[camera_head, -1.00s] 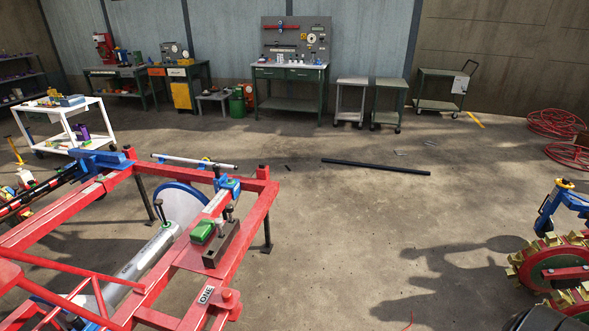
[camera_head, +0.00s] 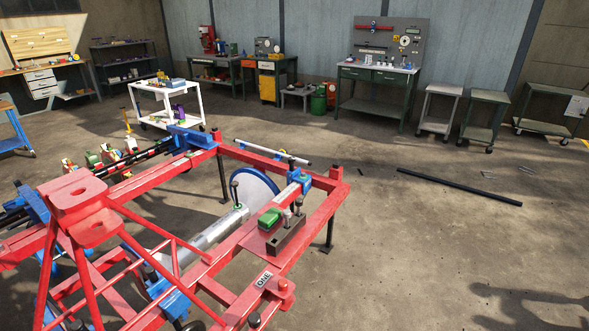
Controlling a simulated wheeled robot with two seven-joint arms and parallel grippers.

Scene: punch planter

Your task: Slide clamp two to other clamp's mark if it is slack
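A red planter frame (camera_head: 285,155) stands in the left and middle of the head view. A small plate reading ONE (camera_head: 264,279) is on its near right bar. A blue clamp-like bracket (camera_head: 190,138) sits at the far left corner of the frame. Another blue piece (camera_head: 303,181) is on the far right bar, and a third (camera_head: 160,289) is low in the frame. I cannot tell which of these is clamp two, whether it is slack, or where the marks are. Neither of my grippers is in view.
A green box (camera_head: 269,219) sits on the frame near a dark block. A white cart (camera_head: 168,97), a bench with a pegboard (camera_head: 378,75) and small carts stand behind. A black bar (camera_head: 460,187) lies on the floor. The floor at right is mostly clear.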

